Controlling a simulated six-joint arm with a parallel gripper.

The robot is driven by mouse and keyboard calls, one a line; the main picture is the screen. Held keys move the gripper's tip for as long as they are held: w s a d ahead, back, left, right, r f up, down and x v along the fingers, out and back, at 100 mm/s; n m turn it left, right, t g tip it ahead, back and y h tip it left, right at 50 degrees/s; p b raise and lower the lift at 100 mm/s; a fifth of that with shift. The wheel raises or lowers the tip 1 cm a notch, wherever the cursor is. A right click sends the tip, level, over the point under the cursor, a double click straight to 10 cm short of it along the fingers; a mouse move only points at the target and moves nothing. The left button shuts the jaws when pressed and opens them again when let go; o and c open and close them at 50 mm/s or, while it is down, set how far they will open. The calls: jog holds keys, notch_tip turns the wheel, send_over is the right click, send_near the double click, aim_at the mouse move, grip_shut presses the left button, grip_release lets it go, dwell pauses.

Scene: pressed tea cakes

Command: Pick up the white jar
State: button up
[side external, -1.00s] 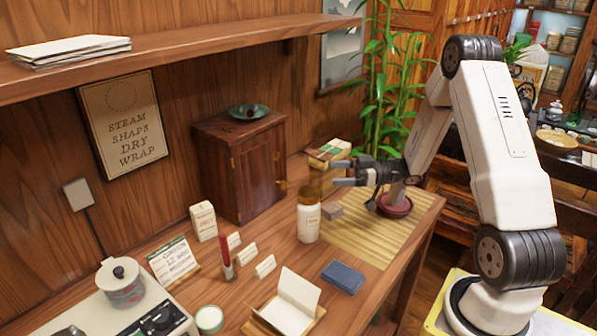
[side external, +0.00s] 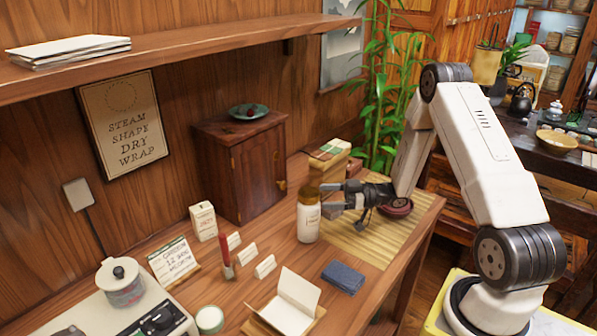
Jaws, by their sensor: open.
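A jar with a white, labelled body and a brown upper part (side external: 308,219) stands upright on the wooden table, at the left edge of the bamboo mat. My gripper (side external: 325,198) is just right of it, roughly level, at the height of its upper half. The jaws are open, with the fingertips pointing left. In this view the fingertips reach the jar's right edge; I cannot tell whether they touch it. Nothing is seen between the fingers. A smaller white jar with a pale green top (side external: 209,319) stands at the front left.
A wooden cabinet (side external: 247,165) stands behind the jar. A tan box (side external: 329,150) is behind my gripper.

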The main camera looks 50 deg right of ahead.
aim_at(308, 192)
jog(key=shift+w+a, duration=0.2)
jog(key=shift+w, duration=0.1)
jog(key=shift+x, duration=2.5)
jog(key=shift+r, duration=0.2)
grip_shut()
